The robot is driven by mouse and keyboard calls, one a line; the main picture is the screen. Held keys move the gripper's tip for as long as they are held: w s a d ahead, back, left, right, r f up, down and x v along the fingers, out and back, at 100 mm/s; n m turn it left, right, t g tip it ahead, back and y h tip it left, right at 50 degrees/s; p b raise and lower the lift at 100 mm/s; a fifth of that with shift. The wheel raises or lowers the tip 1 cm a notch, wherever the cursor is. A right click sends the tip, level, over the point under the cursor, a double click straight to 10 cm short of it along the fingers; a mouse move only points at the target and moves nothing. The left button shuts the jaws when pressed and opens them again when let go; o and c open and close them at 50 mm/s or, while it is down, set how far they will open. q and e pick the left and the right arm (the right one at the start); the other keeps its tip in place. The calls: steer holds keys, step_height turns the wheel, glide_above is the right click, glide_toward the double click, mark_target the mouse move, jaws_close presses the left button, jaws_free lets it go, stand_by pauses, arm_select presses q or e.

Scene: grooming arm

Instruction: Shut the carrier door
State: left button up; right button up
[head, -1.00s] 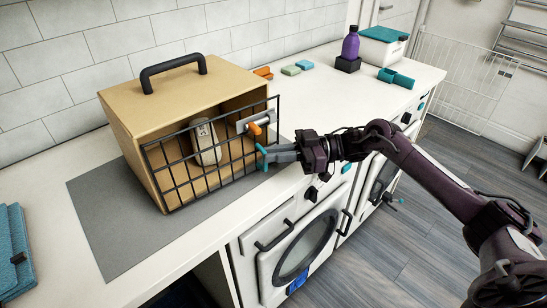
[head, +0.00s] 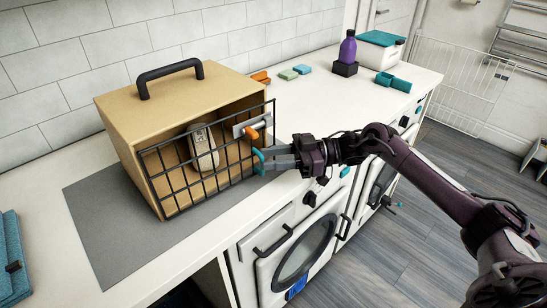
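The carrier (head: 125,128) is a tan box with a black top handle, standing on a grey mat on the counter. Its black barred door (head: 188,180) covers the front at a slant. The door's right edge stands out from the box, so it looks ajar. An orange latch knob (head: 250,132) on a pale plate sits near the door's right edge. My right gripper (head: 260,161) is at the lower right of the door, its teal tips against or very close to the bars. I cannot tell contact or finger gap. My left gripper is out of view.
A grey-white object (head: 202,147) is inside the carrier, behind the bars. The grey mat (head: 100,235) has bare room in front. A blue folded cloth (head: 10,260) lies at left. Small blocks, a purple bottle (head: 348,47) and a teal-lidded box (head: 381,45) stand farther back.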

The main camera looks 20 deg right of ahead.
steer(key=b+v, duration=0.2)
steer(key=v, duration=0.5)
steer(key=shift+f, duration=0.15)
steer(key=shift+s+d, duration=0.1)
steer(key=shift+d, duration=0.3)
steer(key=shift+c, duration=0.3)
